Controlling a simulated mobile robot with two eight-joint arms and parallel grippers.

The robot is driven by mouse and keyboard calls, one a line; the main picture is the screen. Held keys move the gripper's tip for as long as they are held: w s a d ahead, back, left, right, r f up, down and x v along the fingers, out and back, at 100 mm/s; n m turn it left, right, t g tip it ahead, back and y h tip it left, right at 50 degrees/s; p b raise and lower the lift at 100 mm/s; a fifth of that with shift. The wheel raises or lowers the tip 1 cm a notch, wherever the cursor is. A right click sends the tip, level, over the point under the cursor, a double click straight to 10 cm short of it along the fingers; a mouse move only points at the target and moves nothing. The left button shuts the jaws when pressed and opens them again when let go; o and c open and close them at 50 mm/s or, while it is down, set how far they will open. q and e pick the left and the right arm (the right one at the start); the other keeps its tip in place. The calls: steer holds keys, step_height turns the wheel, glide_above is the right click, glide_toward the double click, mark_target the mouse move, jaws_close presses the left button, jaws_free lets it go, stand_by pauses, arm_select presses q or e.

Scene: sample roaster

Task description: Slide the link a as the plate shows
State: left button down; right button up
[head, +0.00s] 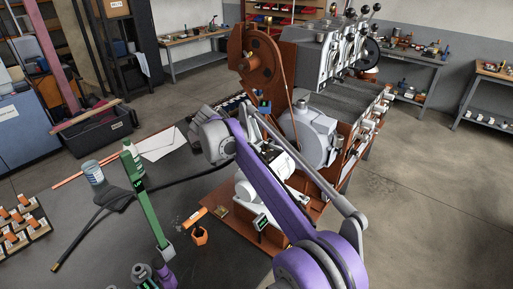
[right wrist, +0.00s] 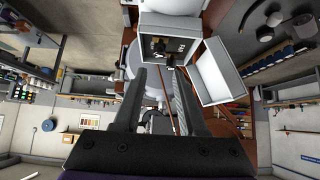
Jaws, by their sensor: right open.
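The brown and grey roaster (head: 310,122) stands right of centre in the head view, with a brown upright disc (head: 260,62) at its back left. I cannot pick out link a for certain. In the right wrist view, a white-framed box with a dark face and small white marks (right wrist: 168,46) lies beyond the fingers. Whether it is the plate is unclear. My right gripper (right wrist: 158,85) is open, its two dark fingers apart with nothing seen held between them. In the head view my purple right arm crosses in front of the roaster. My left gripper is not made out.
A black crate (head: 93,127) stands behind at left. The floor at right is clear.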

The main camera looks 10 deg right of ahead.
mark_target(264, 153)
steer(key=x, duration=1)
steer(key=shift+d+f, duration=0.15)
steer(key=shift+c, duration=0.3)
jaws_close()
stand_by(0.9)
